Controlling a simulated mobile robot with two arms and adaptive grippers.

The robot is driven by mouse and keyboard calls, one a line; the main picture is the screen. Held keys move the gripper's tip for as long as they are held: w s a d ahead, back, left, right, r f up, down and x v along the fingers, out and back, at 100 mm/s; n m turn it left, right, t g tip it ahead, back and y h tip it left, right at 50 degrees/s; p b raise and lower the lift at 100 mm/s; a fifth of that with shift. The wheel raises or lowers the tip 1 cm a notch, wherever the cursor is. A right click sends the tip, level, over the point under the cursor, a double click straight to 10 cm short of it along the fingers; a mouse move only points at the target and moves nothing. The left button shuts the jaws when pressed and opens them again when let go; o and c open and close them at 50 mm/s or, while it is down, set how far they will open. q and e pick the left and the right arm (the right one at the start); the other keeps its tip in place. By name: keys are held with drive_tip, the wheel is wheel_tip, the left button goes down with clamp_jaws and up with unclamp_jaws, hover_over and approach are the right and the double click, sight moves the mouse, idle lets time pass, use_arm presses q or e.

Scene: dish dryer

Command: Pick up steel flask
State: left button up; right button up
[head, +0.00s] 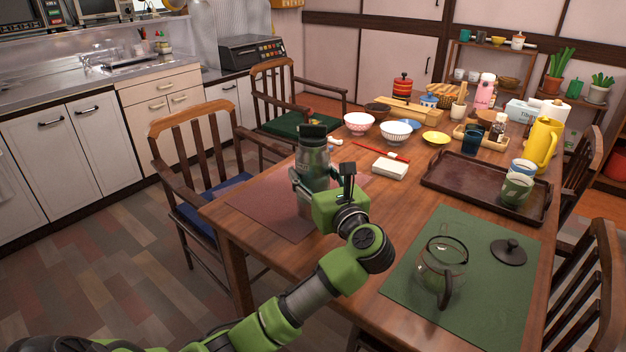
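The steel flask (313,158), a grey-green metal cylinder with a black lid, stands upright at the left part of the table, on a reddish-brown placemat (262,203). My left gripper (322,180) is at the flask's body, with one finger along its left side and the other to its right. A gap shows between the right finger and the flask, so the gripper looks open around it. The gripper hides part of the flask's lower body. My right gripper is not in view.
A glass teapot (441,272) and its dark lid (509,251) are on a green placemat (480,315). A brown tray (455,184) with cups is at the right. Bowls (359,122) and a white box (389,169) lie behind the flask. A chair (190,150) stands at the left.

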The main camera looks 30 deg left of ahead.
use_arm(q)
drive_tip(key=s+d+r+p, duration=0.2)
drive_tip(key=s+d+r, duration=0.1)
drive_tip(key=s+r, duration=0.7)
drive_tip(key=s, duration=0.3)
drive_tip(key=shift+s, duration=0.25)
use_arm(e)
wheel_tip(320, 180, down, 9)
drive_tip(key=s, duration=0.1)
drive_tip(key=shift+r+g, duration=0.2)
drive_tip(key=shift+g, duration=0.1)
use_arm(q)
drive_tip(key=shift+d+r, duration=0.1)
drive_tip(key=shift+r, duration=0.05)
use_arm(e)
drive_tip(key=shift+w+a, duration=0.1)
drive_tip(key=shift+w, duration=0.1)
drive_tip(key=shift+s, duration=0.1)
